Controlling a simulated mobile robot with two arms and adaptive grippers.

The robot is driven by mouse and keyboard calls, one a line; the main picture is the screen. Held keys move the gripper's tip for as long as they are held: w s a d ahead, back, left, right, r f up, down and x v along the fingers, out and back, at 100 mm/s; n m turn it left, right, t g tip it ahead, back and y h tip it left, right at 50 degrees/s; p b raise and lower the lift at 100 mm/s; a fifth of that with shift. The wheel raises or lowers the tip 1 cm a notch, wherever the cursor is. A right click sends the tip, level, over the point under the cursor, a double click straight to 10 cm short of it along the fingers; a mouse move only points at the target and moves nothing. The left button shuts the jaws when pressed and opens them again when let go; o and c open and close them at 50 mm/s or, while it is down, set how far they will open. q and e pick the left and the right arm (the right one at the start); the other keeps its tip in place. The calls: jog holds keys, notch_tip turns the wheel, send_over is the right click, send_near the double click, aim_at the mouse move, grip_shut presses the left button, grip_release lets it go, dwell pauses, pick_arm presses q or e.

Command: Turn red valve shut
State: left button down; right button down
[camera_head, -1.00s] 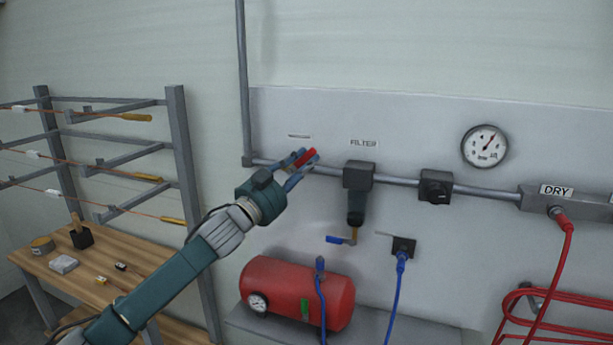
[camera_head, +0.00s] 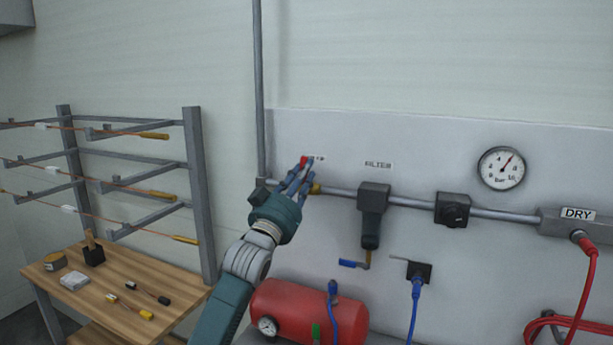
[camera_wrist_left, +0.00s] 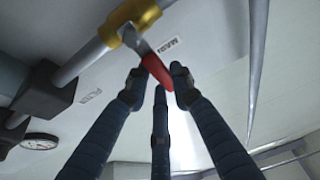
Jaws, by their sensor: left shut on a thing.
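The red valve handle (camera_head: 303,161) shows just above my left gripper (camera_head: 299,179) in the head view, standing roughly upright in front of a small wall label. Its brass body (camera_head: 315,188) sits on the grey pipe, partly hidden by the gripper. In the left wrist view the red handle (camera_wrist_left: 157,70) runs from the brass body (camera_wrist_left: 130,22) down between the three dark fingertips. My left gripper is shut on the handle, though the exact finger contact is hard to see. My right gripper is not in view.
The filter (camera_head: 372,206) with a blue lever (camera_head: 352,264) hangs from the pipe to the right. A dark regulator (camera_head: 452,210) and pressure gauge (camera_head: 501,168) are farther right. A red tank (camera_head: 290,309) lies below. A rack (camera_head: 196,190) and wooden table (camera_head: 110,288) stand left.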

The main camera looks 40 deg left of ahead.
pick_arm(q)
jog(key=shift+a+n, duration=0.1)
jog(key=shift+n, duration=0.3)
jog(key=c, duration=1.5)
grip_release()
jog(key=shift+o, duration=0.2)
jog(key=v, duration=1.2)
